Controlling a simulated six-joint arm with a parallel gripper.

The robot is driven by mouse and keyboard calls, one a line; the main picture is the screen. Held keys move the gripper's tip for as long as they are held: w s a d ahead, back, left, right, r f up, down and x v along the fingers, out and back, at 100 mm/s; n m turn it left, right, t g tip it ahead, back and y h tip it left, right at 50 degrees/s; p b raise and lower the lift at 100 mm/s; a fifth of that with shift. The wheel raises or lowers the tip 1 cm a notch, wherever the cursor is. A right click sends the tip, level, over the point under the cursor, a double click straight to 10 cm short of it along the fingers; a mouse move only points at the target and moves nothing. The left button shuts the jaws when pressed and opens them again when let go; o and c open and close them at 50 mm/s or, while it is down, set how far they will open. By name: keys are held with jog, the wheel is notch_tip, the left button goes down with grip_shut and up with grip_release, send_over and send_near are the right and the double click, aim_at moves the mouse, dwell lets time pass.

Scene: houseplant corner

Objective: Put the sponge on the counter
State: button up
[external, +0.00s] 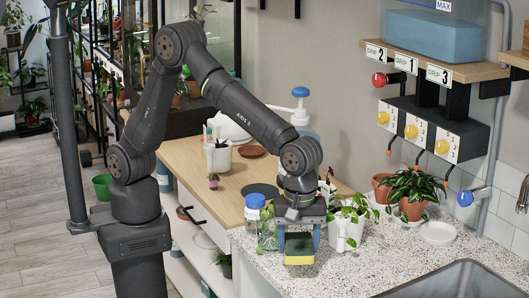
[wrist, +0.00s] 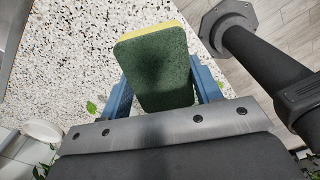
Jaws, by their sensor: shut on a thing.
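The sponge, yellow with a dark green scouring side, shows in the external view (external: 299,258) and in the wrist view (wrist: 155,62). My gripper (external: 299,244) is shut on it, with a blue finger on each side, also seen in the wrist view (wrist: 160,92). The speckled counter (external: 375,268) lies beneath and around the sponge in the external view. I cannot tell whether the sponge touches the counter or hangs just above it.
A white pot with a leafy plant (external: 346,230) stands just right of my gripper. A sink (external: 455,282) is at the front right. Speckled counter between sponge and sink is bare.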

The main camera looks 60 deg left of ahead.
aim_at(309, 239)
jog(key=w+f, duration=0.1)
jog(key=w, duration=0.1)
jog(key=shift+w+d+f, duration=0.1)
jog(key=shift+w+f, duration=0.25)
jog(key=shift+f, duration=1.95)
jog(key=shift+f, duration=0.1)
jog(key=o, duration=0.9)
jog(key=shift+o, duration=0.2)
notch_tip(309, 239, up, 12)
jog(key=shift+r, duration=0.15)
